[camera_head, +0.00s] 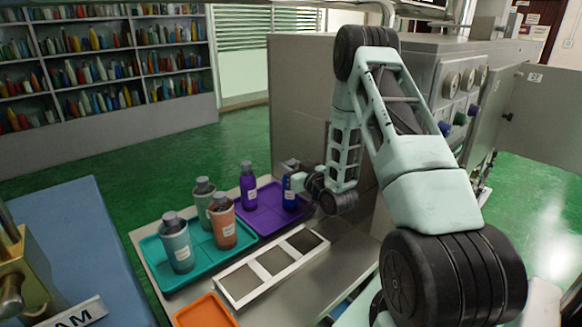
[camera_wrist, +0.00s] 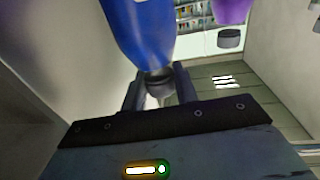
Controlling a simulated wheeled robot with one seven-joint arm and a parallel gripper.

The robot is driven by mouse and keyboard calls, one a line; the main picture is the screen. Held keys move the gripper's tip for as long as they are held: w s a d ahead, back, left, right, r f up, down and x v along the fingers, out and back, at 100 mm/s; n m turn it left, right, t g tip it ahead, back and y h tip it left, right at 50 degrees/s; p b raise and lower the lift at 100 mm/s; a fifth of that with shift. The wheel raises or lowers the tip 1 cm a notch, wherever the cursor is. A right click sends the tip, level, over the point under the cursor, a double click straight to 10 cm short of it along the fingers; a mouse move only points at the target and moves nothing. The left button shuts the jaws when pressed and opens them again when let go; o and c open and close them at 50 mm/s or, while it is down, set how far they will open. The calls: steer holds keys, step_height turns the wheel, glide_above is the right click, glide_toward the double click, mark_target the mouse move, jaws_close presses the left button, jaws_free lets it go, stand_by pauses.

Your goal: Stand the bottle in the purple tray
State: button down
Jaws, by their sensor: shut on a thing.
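The blue bottle (camera_head: 289,196) is upright at the right part of the purple tray (camera_head: 263,217) in the head view. My gripper (camera_head: 292,177) is at its top, coming from the right. In the wrist view the blue bottle (camera_wrist: 142,28) shows large, and my gripper (camera_wrist: 160,88) is shut on its neck. I cannot tell whether the bottle's base touches the tray. A purple bottle (camera_head: 248,190) stands in the same tray to the left, apart from the blue one. It also shows at the top right of the wrist view (camera_wrist: 232,10).
A teal tray (camera_head: 205,262) at left holds teal, green and orange bottles. A white three-part holder (camera_head: 272,262) lies in front of the purple tray, and an orange tray (camera_head: 205,312) is at the front. A grey machine cabinet (camera_head: 305,105) rises close behind my gripper.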

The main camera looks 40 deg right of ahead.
steer(key=shift+f, duration=0.2)
steer(key=c, duration=1.1)
jaws_free()
steer(key=shift+r, duration=0.1)
